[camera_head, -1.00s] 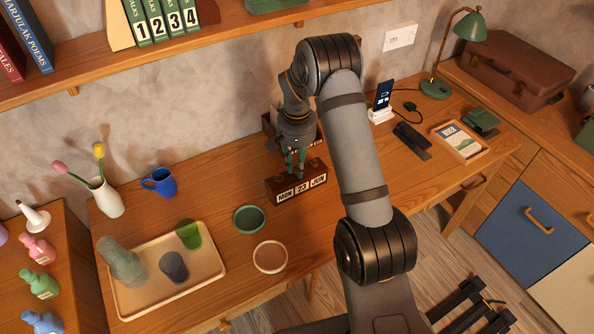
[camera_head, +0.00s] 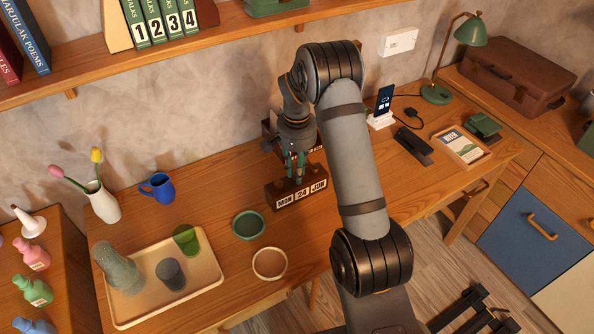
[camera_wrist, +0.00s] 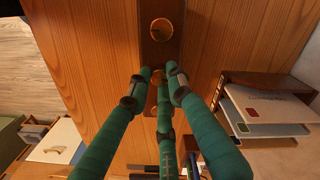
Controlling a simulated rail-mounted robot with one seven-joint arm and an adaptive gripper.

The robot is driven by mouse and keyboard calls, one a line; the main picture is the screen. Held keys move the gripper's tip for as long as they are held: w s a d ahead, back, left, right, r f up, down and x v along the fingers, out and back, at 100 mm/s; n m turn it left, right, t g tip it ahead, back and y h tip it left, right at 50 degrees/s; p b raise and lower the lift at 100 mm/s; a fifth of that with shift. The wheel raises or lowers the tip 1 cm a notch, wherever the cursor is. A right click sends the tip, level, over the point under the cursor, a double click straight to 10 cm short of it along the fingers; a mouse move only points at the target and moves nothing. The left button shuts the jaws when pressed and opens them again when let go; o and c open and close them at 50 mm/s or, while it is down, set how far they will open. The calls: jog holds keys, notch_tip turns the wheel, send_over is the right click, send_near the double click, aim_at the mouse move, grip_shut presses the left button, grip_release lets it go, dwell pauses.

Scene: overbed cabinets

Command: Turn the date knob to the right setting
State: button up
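The wooden block calendar (camera_head: 274,195) stands on the desk. Its front cards read MON, 24 (camera_head: 302,194) and JUN. In the wrist view I see the top of the calendar (camera_wrist: 153,52) with one round knob (camera_wrist: 161,30) clear of my fingers. The middle date knob (camera_wrist: 157,77) is partly hidden between my green fingertips. My gripper (camera_head: 295,160) points down at the calendar's top; in the wrist view its fingers (camera_wrist: 156,80) close in around the middle knob. A further knob (camera_wrist: 151,108) is mostly hidden behind the fingers.
A letter rack (camera_wrist: 260,85) stands close behind the calendar. A green dish (camera_head: 249,225), a round coaster (camera_head: 270,263) and a tray (camera_head: 205,285) with cups lie to the left. A phone on a dock (camera_head: 381,121) and a black stapler (camera_head: 413,147) are to the right.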

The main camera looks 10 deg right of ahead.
jog(key=o, duration=0.5)
jog(key=shift+c, duration=0.2)
notch_tip(320, 180, up, 12)
dwell(0.4)
notch_tip(320, 180, down, 12)
jog(key=shift+f, duration=0.1)
dwell(0.7)
